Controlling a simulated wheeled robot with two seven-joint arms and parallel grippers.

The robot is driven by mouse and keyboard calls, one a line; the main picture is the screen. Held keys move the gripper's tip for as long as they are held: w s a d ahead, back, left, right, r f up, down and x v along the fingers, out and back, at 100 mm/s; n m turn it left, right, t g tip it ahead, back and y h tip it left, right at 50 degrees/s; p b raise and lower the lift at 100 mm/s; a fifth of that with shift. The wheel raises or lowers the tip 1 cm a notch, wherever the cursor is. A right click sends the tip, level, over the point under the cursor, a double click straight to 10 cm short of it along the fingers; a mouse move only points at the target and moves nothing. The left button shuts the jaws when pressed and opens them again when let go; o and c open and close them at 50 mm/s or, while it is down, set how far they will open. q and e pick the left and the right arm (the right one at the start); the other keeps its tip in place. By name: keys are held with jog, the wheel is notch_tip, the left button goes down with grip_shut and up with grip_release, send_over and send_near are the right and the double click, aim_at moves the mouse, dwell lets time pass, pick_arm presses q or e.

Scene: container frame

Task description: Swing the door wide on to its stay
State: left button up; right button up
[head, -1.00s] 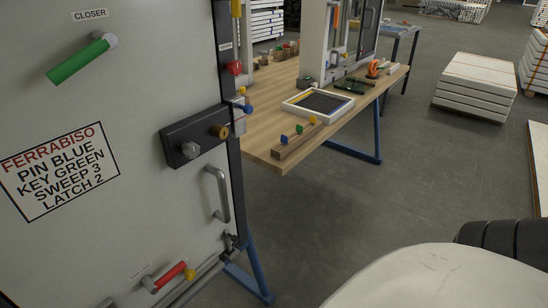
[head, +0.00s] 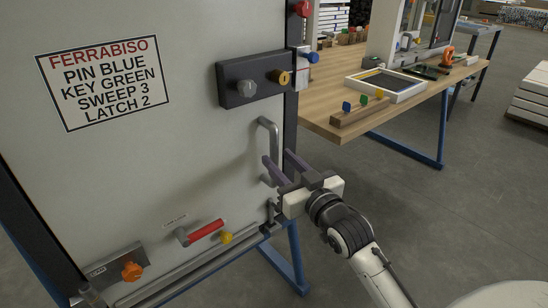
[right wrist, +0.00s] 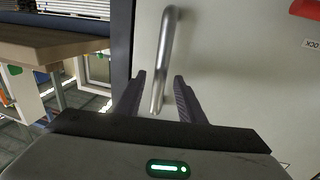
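The pale grey door (head: 190,175) fills the left of the head view, with a sign (head: 104,82) on it. Its grey bar handle (head: 272,140) is upright near the door's right edge. My right gripper (head: 275,161) is open at the handle's lower part. In the right wrist view the handle (right wrist: 166,55) stands between the two open fingers (right wrist: 158,88), with no clear contact. A black lock box (head: 250,82) with a grey knob and a brass cylinder sits above the handle. My left gripper is not in view. I cannot make out the stay for certain.
Low on the door are a red lever (head: 206,230), a yellow knob (head: 226,238) and an orange knob (head: 131,271). A wooden bench (head: 330,110) with a tray (head: 386,86) and coloured keys in a block stands right of the door.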

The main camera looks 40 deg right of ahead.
aim_at(276, 157)
jog(key=shift+w+d, duration=0.15)
jog(key=shift+w, duration=1.6)
grip_shut()
